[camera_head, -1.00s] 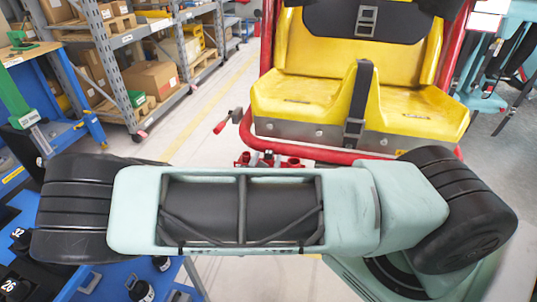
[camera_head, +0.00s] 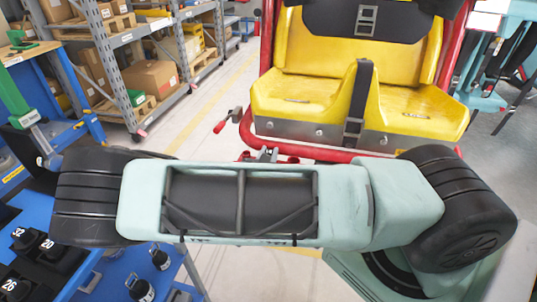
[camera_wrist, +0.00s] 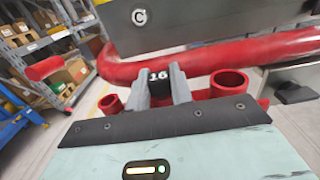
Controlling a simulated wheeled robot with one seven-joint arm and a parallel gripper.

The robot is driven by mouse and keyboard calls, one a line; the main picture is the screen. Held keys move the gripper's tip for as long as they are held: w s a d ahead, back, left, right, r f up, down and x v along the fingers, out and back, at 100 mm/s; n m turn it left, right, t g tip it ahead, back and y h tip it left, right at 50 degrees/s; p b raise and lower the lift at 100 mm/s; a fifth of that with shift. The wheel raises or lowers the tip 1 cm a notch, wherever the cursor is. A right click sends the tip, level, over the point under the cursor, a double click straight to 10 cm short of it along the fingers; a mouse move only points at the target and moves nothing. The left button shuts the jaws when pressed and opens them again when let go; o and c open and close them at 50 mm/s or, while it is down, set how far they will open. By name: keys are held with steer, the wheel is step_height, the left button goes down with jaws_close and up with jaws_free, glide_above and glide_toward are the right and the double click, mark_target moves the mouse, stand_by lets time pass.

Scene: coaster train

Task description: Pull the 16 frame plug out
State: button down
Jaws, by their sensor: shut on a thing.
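The 16 frame plug (camera_wrist: 159,83) is a black piece with a white "16" on its top, seen in the wrist view. My gripper (camera_wrist: 162,88) is shut on it, with one grey finger on each side. The plug is among red tubular parts of the coaster car's frame (camera_wrist: 215,57). Its lower part is hidden by my gripper's body, so I cannot tell how deep it sits. In the head view my arm hides most of this spot.
Open red tube ends stand left (camera_wrist: 110,104) and right (camera_wrist: 229,83) of my gripper. A red-handled lever (camera_wrist: 45,68) sticks out at left. The yellow seat (camera_head: 300,95) is behind. A blue bench (camera_head: 85,235) with black numbered pieces is at left, shelving (camera_head: 120,45) beyond.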

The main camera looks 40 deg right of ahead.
steer(key=shift+r, duration=0.15)
steer(key=shift+r+p, duration=2.9)
steer(key=shift+p, duration=0.25)
steer(key=shift+r, duration=0.1)
step_height(320, 180, up, 5)
steer(key=p, duration=0.5)
